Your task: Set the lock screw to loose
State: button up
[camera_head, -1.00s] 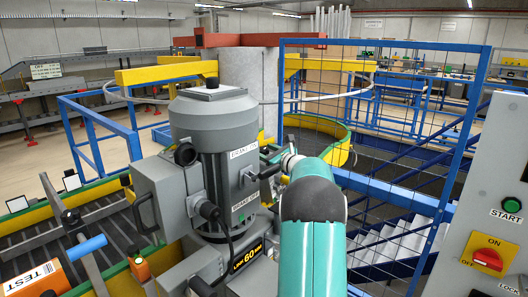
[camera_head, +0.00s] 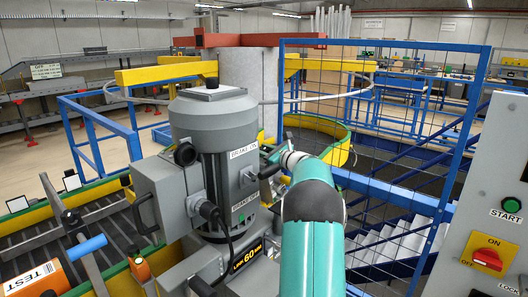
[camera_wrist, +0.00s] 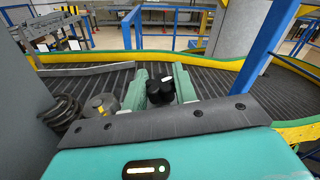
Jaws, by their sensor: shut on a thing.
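The lock screw appears as a black lobed knob (camera_wrist: 160,92) with a small white mark on top, in the middle of the wrist view. My gripper (camera_wrist: 161,86) has its two pale green fingers on either side of the knob, shut on it. The knob cannot be made out there. I cannot read a loose or tight marking.
A grey box with a black handle (camera_head: 160,200) sits left of the motor. A blue mesh guard (camera_head: 390,120) stands behind my arm. A control panel (camera_head: 490,200) is at the right. The dark conveyor (camera_wrist: 215,82) curves behind the knob.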

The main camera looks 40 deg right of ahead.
jog(key=n+y, duration=0.1)
jog(key=y, duration=0.1)
jog(key=n+g+y, duration=0.1)
jog(key=n+y, duration=0.1)
jog(key=y, duration=0.1)
jog(key=shift+r+g, duration=0.15)
jog(key=shift+g, duration=0.15)
jog(key=o, duration=1)
jog(key=shift+c, duration=0.2)
jog(key=v, duration=0.7)
jog(key=shift+s, duration=0.2)
